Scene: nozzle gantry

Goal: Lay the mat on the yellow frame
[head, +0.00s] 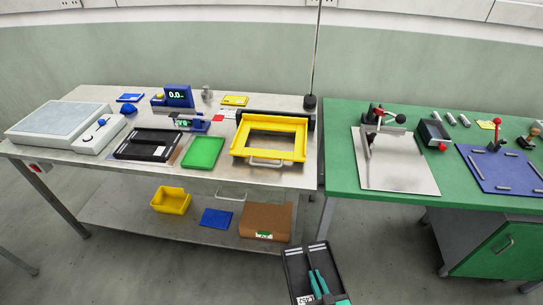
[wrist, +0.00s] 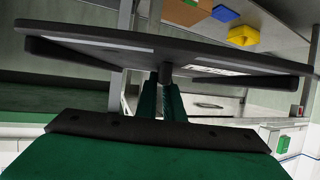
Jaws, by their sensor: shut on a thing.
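My gripper (head: 318,277) has green fingers, which also show in the wrist view (wrist: 164,90). It is shut on a dark, flat, rimmed panel (head: 296,262) with a white label, which I take to be the mat. In the wrist view the panel (wrist: 100,42) spans the picture above the fingers, and they grip a short dark stem at its near edge. The panel hangs in the air in front of the benches. The yellow frame (head: 240,140) lies at the right end of the metal bench, with an open middle. A grey handle shows at its front. Nothing lies on its visible faces.
On the metal bench, a green pad (head: 203,152) and a black tray (head: 122,150) lie left of the frame. A dark bar stands behind the frame, with a thin upright rod (head: 314,60) at its right. The green bench (head: 340,180) adjoins. A cardboard box (head: 266,218) sits below.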

